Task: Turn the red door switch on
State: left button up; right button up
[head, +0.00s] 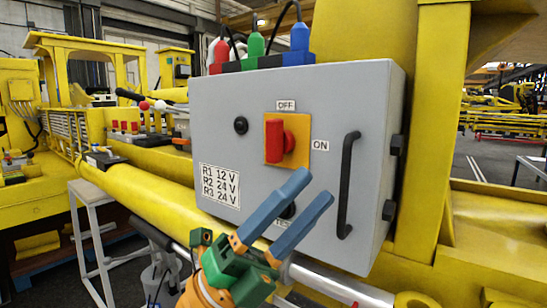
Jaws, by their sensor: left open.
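The red door switch (281,141) is a red knob on a yellow-orange plate, on the door of a grey box (221,150). An OFF label is above the plate and an ON label to its right. The knob looks upright, toward OFF. My left gripper (308,187) has two blue fingers spread apart with nothing between them. It is in front of the door, below and slightly right of the switch, and not touching the knob. It partly hides a black button and the label low on the door. My right gripper is not in view.
A black handle (348,186) is on the door's right side. A small black knob (241,125) is left of the switch. Red, green and blue plugs (257,46) with cables stand on the box top. Yellow beams surround the box.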

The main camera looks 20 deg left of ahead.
pick_arm(q)
jog(key=s+d+m+g+y, duration=0.1)
jog(key=s+d+m+g, duration=0.3)
jog(key=m+g, duration=0.5)
jog(key=n+t+y, duration=0.3)
jog(key=t+y, duration=0.9)
jog(key=y, duration=0.4)
send_near(269, 147)
jog(key=x, duration=0.4)
jog(key=p+x, duration=0.4)
jog(key=x, duration=0.2)
jog(key=shift+w+d+r, duration=0.15)
jog(key=shift+w+d, duration=0.05)
jog(key=shift+w, duration=0.2)
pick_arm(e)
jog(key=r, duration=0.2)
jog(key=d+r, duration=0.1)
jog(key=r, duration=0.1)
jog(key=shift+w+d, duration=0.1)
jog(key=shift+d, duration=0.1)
pick_arm(q)
jog(key=shift+s+a, duration=0.1)
jog(key=shift+s, duration=0.1)
jog(key=shift+c, duration=0.2)
